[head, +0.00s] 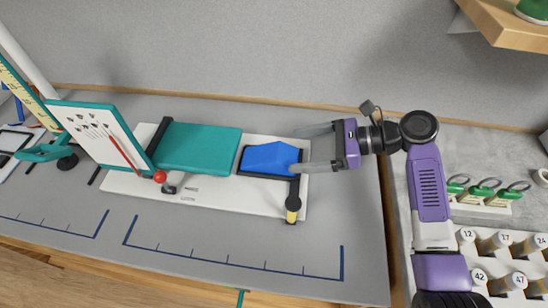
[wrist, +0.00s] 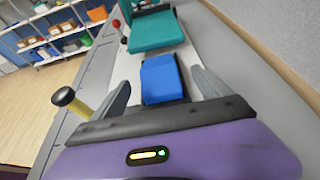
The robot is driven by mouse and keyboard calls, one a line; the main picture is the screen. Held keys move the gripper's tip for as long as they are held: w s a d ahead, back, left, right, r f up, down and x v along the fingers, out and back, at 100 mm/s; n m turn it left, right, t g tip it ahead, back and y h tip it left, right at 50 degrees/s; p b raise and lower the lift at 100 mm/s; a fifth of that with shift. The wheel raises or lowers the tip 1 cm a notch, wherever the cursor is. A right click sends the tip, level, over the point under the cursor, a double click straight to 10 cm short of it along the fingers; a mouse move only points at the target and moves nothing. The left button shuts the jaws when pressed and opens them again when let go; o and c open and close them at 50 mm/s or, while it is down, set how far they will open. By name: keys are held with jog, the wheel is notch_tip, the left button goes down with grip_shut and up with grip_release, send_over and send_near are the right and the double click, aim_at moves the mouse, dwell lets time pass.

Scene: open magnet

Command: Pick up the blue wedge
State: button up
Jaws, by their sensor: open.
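The blue wedge (head: 270,158) sits on a dark base on the white board (head: 220,199), to the right of a teal padded block (head: 199,148). My gripper (head: 302,148) comes in from the right, its two grey fingers apart. The fingertips are at the wedge's right end, one on the far side and one on the near side. In the wrist view the wedge (wrist: 162,80) lies between the open fingers (wrist: 160,85). I cannot tell whether either finger touches it.
A red ball knob (head: 160,176) and an upright white panel (head: 97,132) are to the left.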

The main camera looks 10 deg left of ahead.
aim_at(281, 152)
jog(key=shift+p+x, duration=0.65)
jog(key=shift+x, duration=3.2)
jog(key=shift+s+r, duration=0.1)
jog(key=shift+s, duration=0.05)
jog(key=c, duration=1.4)
jog(key=shift+c, duration=0.2)
jog(key=shift+r, duration=0.1)
